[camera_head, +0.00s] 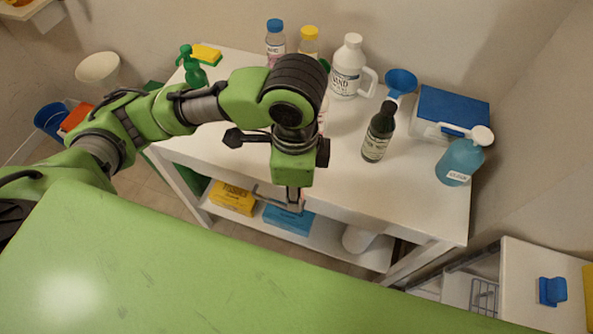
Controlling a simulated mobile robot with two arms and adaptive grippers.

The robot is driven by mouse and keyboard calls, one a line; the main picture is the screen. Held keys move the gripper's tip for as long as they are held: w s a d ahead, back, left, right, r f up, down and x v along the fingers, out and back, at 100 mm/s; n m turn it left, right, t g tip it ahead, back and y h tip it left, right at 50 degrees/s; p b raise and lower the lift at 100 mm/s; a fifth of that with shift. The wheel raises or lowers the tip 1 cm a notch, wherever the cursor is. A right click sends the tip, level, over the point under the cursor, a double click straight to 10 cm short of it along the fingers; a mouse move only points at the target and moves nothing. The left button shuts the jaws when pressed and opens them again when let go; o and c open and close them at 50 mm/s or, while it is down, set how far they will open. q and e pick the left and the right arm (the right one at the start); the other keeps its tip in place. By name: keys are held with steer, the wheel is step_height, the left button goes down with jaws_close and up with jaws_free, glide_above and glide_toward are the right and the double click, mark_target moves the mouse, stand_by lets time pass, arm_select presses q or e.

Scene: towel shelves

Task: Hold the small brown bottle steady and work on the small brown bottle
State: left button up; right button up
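A small dark bottle (376,138) with a pale label and a dark cap stands upright on the right half of the white table. It looks very dark, and I cannot be sure it is brown. It is the closest match to the small brown bottle. My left arm reaches in from the left over the table, with its wrist left of the bottle and apart from it. My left gripper (291,196) points down near the table's front edge. Its fingers are small and partly hidden, so I cannot tell whether they are open. My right gripper is not in view.
On the white table (343,205) stand a large white jug (346,72), a blue funnel (401,81), a blue-lidded box (452,113), a blue pump bottle (459,162) and a green spray bottle (192,70). A yellow box (232,198) and a blue box (288,219) sit on the lower shelf.

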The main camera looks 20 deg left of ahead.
arm_select(q)
steer(key=shift+s+d+r, duration=0.1)
steer(key=shift+s+r, duration=0.1)
steer(key=shift+s, duration=0.25)
steer(key=shift+s+d+r, duration=0.1)
steer(key=shift+s+r, duration=0.1)
steer(key=shift+s, duration=0.25)
steer(key=w+a+r+n, duration=0.1)
steer(key=w+a+n, duration=0.1)
steer(key=a+n, duration=0.2)
steer(key=w+a+r+n, duration=0.2)
steer(key=a+n, duration=0.3)
steer(key=n, duration=0.6)
steer(key=shift+w+a+r, duration=0.3)
steer(key=shift+w, duration=0.35)
